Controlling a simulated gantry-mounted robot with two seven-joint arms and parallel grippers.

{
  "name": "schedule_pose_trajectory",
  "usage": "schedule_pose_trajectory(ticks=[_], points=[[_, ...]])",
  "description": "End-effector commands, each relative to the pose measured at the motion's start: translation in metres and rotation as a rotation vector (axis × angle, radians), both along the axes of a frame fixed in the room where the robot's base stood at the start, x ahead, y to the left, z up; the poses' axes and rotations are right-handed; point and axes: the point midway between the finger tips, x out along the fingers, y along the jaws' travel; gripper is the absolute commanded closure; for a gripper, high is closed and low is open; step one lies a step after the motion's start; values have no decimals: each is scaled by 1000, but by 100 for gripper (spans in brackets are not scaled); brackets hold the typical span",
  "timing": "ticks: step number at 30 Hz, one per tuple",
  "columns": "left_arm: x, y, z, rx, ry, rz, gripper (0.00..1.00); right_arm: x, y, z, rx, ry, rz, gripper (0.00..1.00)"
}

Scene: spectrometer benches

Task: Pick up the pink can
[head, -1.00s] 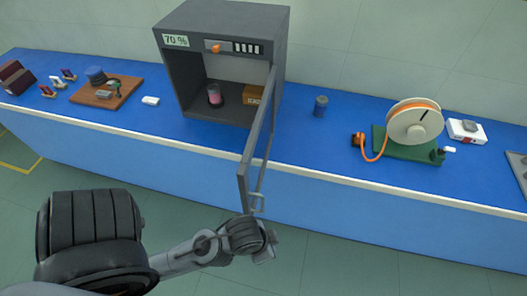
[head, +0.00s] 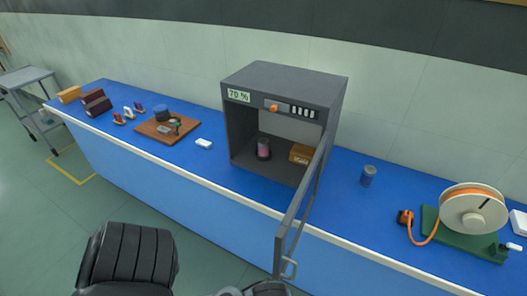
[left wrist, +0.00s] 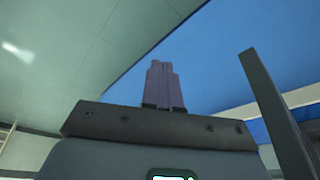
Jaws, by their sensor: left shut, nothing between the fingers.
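The pink can (head: 264,149) stands upright inside the dark grey cabinet (head: 240,130), on its floor at the left. The cabinet door (head: 305,205) is swung open toward the front, with a handle (head: 289,268) near its lower front edge. My left gripper shows in the left wrist view (left wrist: 164,86) with its two fingers together and nothing between them. In the head view my left arm is at the bottom edge, and its gripper cannot be made out there. The can is not seen in the left wrist view. My right gripper is in neither view.
A brown box (head: 301,154) sits right of the can inside the cabinet. A dark blue can (head: 368,176) and a cable reel (head: 474,212) on a green base stand to the right.

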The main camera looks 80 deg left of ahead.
Motion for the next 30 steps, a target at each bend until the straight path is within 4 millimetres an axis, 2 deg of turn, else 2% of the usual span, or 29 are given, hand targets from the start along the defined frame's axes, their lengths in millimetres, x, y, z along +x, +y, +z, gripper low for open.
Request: schedule_pose_trajectory(ticks=[11,27,30], points=[[0,1,0,3,1,-1,98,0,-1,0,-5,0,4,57],[0,3,0,13,0,-8,16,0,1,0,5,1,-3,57],[0,3,0,12,0,-8,15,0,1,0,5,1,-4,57]])
